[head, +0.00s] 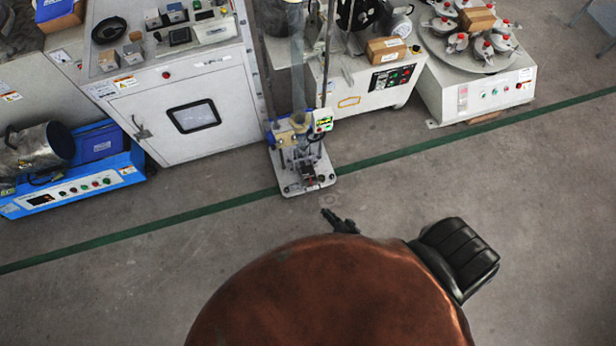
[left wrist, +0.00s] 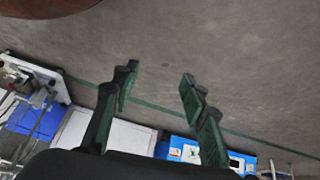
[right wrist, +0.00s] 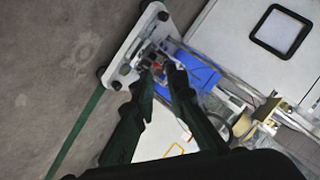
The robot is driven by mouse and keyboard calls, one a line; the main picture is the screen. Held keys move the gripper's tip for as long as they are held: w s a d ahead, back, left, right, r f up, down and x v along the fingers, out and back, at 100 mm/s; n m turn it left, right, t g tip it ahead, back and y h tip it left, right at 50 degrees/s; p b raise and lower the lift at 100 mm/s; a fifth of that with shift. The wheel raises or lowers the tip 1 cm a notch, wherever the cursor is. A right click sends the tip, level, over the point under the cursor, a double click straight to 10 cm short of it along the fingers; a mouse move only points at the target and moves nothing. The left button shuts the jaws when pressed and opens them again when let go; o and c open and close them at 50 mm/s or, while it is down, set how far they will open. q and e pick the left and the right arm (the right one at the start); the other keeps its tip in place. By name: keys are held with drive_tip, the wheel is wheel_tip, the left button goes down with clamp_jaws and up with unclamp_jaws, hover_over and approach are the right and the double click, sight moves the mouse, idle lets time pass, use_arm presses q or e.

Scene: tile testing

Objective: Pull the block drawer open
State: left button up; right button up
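A small floor-standing test machine (head: 301,165) with a light base plate stands on the floor in the middle of the head view. A dark and red block mechanism (right wrist: 150,60) sits low on it, seen in the right wrist view; I cannot make out a separate drawer there. My right gripper (head: 326,213) is just in front of the base plate, pointing towards the machine. My left gripper (left wrist: 158,78) is wide open and empty over bare floor.
White machines (head: 480,90) stand at the right. A green floor line (head: 430,145) crosses the clear grey floor.

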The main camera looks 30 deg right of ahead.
drive_tip(key=w+d+f+m+t+h+b, duration=0.1)
drive_tip(key=w+f+m+b, duration=0.3)
drive_tip(key=b, duration=0.4)
drive_tip(key=w+d+f+m+t+h+b, duration=0.1)
drive_tip(key=w+f+m+h+b, duration=0.1)
drive_tip(key=w+f+m+b, duration=0.2)
drive_tip(key=w+d+f+m+t+h+b, duration=0.1)
drive_tip(key=w+f+m+b, duration=0.2)
drive_tip(key=b, duration=0.9)
drive_tip(key=shift+w+d+f+m+t, duration=0.15)
drive_tip(key=shift+w+f, duration=0.35)
drive_tip(key=shift+w, duration=0.45)
drive_tip(key=shift+w+f+m+t, duration=0.1)
drive_tip(key=shift+w+f, duration=0.35)
drive_tip(key=shift+w, duration=0.45)
drive_tip(key=shift+w+d+f+m+t, duration=0.15)
drive_tip(key=shift+w+f, duration=0.35)
drive_tip(key=shift+w, duration=0.45)
use_arm(q)
drive_tip(key=w+d+f+t+h, duration=0.1)
drive_tip(key=w+d+f+t, duration=0.2)
drive_tip(key=w+d+f, duration=0.1)
wheel_tip(320, 180, down, 3)
drive_tip(key=shift+w+d+r+t+h, duration=0.15)
drive_tip(key=shift+w+d+t+h, duration=0.2)
drive_tip(key=shift+d, duration=0.2)
use_arm(e)
drive_tip(key=shift+c, duration=0.7)
clamp_jaws()
drive_tip(key=shift+a, duration=0.1)
